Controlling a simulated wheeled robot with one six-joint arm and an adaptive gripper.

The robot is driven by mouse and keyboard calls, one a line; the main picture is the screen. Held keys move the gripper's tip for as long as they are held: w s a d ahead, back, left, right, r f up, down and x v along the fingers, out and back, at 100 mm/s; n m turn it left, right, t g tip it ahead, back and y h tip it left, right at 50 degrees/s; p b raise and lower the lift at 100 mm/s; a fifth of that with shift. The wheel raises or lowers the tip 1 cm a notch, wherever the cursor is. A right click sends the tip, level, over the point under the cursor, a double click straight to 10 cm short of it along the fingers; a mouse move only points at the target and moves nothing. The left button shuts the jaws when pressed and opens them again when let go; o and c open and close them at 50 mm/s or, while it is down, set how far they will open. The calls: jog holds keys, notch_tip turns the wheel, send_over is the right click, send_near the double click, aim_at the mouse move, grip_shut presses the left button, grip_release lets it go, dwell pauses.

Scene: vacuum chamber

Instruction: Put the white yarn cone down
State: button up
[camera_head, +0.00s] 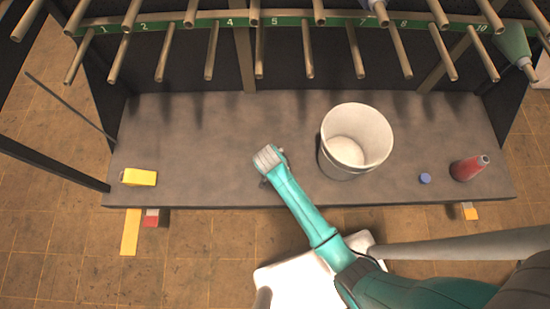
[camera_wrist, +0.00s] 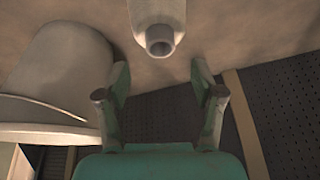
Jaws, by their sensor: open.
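The white yarn cone (camera_wrist: 158,20) shows at the top of the wrist view, which looks upside down. It appears to stand on the grey-brown shelf (camera_head: 215,135), its narrow open tip pointing toward my gripper. My gripper (camera_wrist: 158,68) is open, with one finger on each side and the cone's tip just beyond the fingertips. I see clear gaps and no contact with the cone. In the head view my teal arm reaches over the shelf, left of the bucket, and hides the cone.
A white bucket (camera_head: 335,160) stands close right of my arm; it also shows in the wrist view (camera_wrist: 62,65). A yellow block (camera_head: 140,177), a blue cap (camera_head: 425,178) and a red cone (camera_head: 466,169) lie near the front edge. Numbered pegs (camera_head: 259,55) overhang the back. The left shelf is mostly clear.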

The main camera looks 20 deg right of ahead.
jog(key=shift+v, duration=2.6)
jog(key=s+d+r+n+t+y, duration=0.1)
jog(key=s+d+r+n+t, duration=0.15)
jog(key=s, duration=0.65)
jog(key=s+d+r+n+t+y, duration=0.1)
jog(key=s+d+n+t, duration=0.15)
jog(key=s, duration=0.65)
jog(key=s+r+n+t, duration=0.1)
jog(key=s+r, duration=0.3)
jog(key=r, duration=0.4)
jog(key=s+d+r+n+t, duration=0.1)
jog(key=s+r+t, duration=0.2)
jog(key=s+r, duration=0.2)
jog(key=s+r+n+t, duration=0.1)
jog(key=s+r, duration=0.4)
jog(key=r, duration=0.7)
jog(key=shift+d+t, duration=0.2)
jog(key=shift+t, duration=0.5)
jog(key=shift+s, duration=0.1)
